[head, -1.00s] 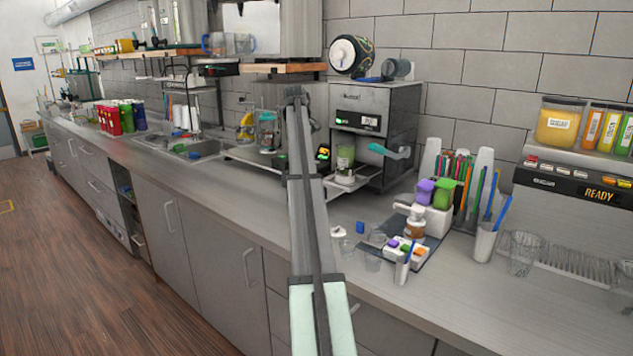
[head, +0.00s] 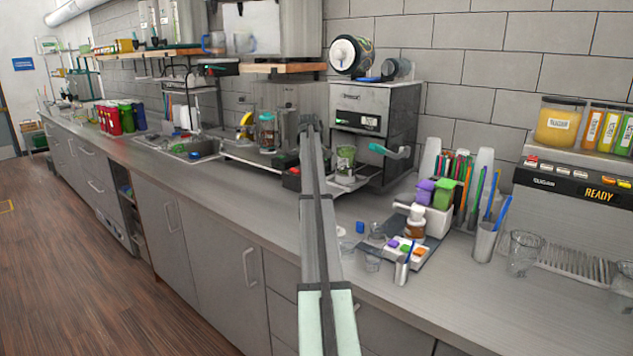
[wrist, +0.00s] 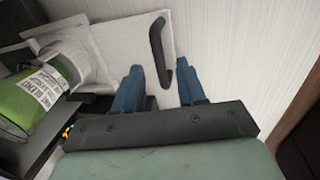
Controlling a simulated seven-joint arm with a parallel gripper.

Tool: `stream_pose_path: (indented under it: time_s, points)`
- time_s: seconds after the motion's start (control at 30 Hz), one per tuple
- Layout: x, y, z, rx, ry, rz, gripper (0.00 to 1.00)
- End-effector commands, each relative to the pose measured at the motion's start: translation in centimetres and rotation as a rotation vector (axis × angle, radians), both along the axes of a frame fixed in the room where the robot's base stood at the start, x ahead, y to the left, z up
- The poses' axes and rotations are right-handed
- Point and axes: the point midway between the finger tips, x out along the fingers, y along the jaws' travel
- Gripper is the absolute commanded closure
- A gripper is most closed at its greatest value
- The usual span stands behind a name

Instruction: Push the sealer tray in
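The sealer (head: 372,130) is a grey box-shaped machine on the counter against the tiled wall. Its tray (head: 348,184) sticks out at the front, with a cup of green drink (head: 345,161) on it. In the wrist view the tray is a pale plate (wrist: 112,48) with a black handle (wrist: 157,48), and the labelled cup (wrist: 42,88) is at the left. My gripper (wrist: 159,68) is open, its two blue fingers apart and pointing toward the handle. Contact cannot be told. In the head view my arm hides most of the gripper.
A caddy with purple and green blocks (head: 433,195), clear cups and a pen holder (head: 485,241) stand to the right. A blender (head: 267,132) and sink are to the left. The counter front at left is clear.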

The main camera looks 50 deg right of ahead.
Motion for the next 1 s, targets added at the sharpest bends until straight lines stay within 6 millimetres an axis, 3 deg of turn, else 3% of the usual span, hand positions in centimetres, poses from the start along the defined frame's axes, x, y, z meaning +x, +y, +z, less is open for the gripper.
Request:
stream_pose_path:
  time_s: [0.2, 0.57, 1.0]
  points:
    - [0.0, -0.4, -1.8, 0.000, 0.000, 0.000, 0.60]
    - [0.0, -0.4, -2.1, -0.001, -0.001, 0.000, 0.60]
    - [0.0, -0.4, -2.1, 0.000, -0.001, 0.000, 1.00]
